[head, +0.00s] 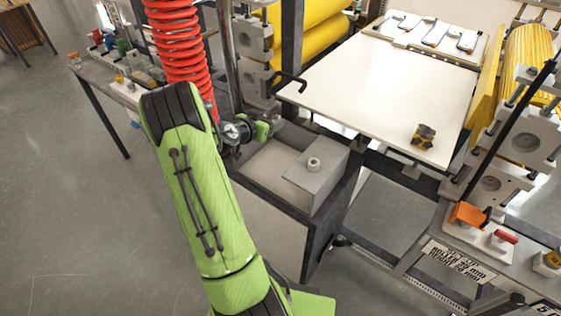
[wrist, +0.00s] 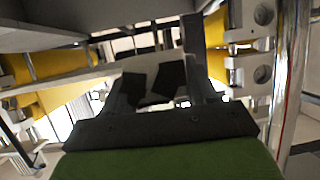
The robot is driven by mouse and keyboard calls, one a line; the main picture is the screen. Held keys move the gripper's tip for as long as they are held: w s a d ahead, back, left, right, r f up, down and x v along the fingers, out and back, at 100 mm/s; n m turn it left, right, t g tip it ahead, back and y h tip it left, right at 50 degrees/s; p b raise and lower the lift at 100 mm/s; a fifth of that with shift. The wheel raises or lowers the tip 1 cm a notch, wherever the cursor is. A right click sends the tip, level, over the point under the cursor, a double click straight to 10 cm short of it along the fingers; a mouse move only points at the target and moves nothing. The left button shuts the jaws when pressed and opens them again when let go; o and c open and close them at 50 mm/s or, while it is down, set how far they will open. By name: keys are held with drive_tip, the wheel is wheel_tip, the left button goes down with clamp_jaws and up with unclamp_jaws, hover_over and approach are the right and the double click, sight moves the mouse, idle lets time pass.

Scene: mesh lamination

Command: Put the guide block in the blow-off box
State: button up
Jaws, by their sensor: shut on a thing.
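My gripper (head: 262,131) is beyond my green arm, over the left back part of the grey blow-off box (head: 255,164).
A red coiled hose (head: 179,40) hangs close behind my arm. A metal post and a black hook (head: 292,84) stand near the gripper. The white sheet (head: 375,85) lies between yellow rollers (head: 527,60). A side bench (head: 118,82) holds several small parts. Floor at left is clear.

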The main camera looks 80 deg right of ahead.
drive_tip(key=shift+s+d+m+g, duration=0.1)
drive_tip(key=shift+s+m+g, duration=0.3)
drive_tip(key=shift+s, duration=0.7)
wheel_tip(320, 180, down, 9)
drive_tip(key=shift+b, duration=0.3)
drive_tip(key=shift+w, duration=0.1)
drive_tip(key=shift+f+b, duration=0.35)
drive_tip(key=shift+b, duration=0.15)
drive_tip(key=shift+f+b, duration=0.2)
drive_tip(key=shift+b, duration=0.15)
